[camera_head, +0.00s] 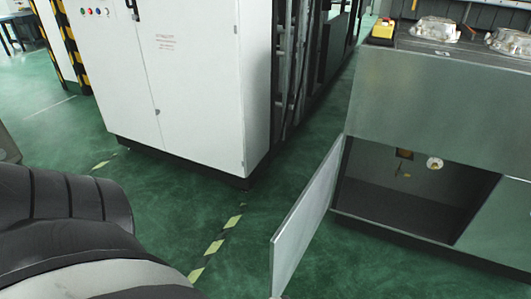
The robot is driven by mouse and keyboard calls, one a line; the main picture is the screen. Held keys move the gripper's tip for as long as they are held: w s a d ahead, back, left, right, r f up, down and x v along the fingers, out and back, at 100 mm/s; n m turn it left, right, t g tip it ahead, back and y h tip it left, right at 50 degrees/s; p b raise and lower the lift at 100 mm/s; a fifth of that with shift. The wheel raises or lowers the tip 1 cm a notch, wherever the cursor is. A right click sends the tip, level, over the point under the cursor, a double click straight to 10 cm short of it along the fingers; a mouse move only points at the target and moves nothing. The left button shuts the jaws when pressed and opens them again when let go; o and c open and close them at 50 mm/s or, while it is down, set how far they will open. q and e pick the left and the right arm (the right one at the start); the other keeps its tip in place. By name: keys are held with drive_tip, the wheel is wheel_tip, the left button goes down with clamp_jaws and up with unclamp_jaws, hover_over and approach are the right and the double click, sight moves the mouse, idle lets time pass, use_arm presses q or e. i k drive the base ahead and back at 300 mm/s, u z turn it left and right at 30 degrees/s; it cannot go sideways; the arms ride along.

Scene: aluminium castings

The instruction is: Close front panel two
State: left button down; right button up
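A grey metal front panel (306,222) stands open on the right side of the view. It is hinged at the left edge of the opening and swings out toward me over the floor. Behind it the dark cabinet opening (400,200) is exposed, with a small round white fitting (435,163) on its back wall. Neither of my grippers shows in the view. No number can be read on the panel.
The metal workbench (430,105) carries aluminium castings (436,28) and a yellow box (384,28). A tall white cabinet (180,80) stands at centre left. The green floor (190,210) with dashed yellow markings is clear in front of it.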

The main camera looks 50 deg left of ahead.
sight(288, 244)
drive_tip(key=k, duration=0.15)
drive_tip(key=u, duration=2.65)
drive_tip(key=i, duration=1.8)
drive_tip(key=z, duration=2.85)
